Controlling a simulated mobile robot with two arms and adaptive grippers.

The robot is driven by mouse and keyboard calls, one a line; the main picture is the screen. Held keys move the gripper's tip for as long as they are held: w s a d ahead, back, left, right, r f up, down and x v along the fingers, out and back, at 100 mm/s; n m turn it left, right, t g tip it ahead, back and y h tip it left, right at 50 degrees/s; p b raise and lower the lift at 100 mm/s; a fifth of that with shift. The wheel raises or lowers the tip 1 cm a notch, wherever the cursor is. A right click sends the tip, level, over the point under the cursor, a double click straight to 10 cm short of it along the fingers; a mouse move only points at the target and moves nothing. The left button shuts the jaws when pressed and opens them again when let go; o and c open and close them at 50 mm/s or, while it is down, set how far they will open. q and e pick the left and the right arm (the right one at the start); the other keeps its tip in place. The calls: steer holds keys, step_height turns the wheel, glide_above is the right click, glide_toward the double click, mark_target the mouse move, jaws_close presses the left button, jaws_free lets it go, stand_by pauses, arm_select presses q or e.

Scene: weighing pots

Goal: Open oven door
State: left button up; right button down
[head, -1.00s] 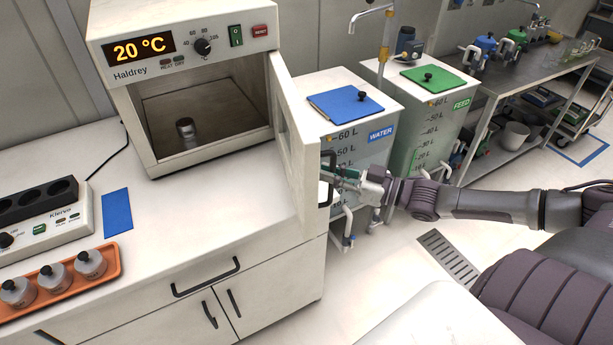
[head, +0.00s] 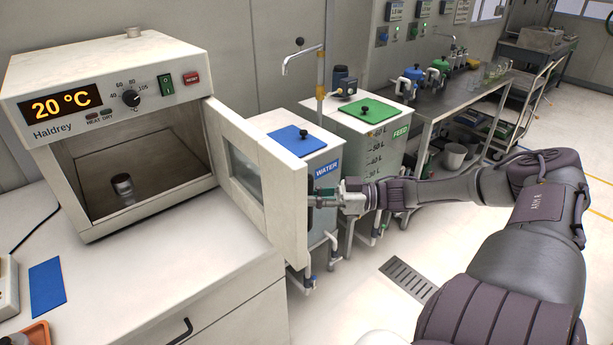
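The oven (head: 120,115) stands on the white counter at the left, its display reading 20 °C. Its door (head: 262,185) is swung open to the right, with the window facing left. One small pot with a dark lid (head: 123,188) stands inside on the oven floor. My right gripper (head: 318,200) is at the outer edge of the door, where the handle is. The fingers are small and partly hidden there, so I cannot tell whether they grip the handle. My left gripper is not in view.
A water tank with a blue lid (head: 298,139) and a feed tank with a green lid (head: 364,108) stand behind the door. A blue mat (head: 47,287) lies on the counter (head: 150,290). The floor (head: 345,300) right of the counter is clear around a drain grate (head: 408,279).

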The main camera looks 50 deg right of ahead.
steer(key=shift+s+f, duration=0.1)
steer(key=shift+f, duration=0.1)
steer(key=c, duration=1.2)
jaws_free()
steer(key=shift+r, duration=0.15)
steer(key=v, duration=1.2)
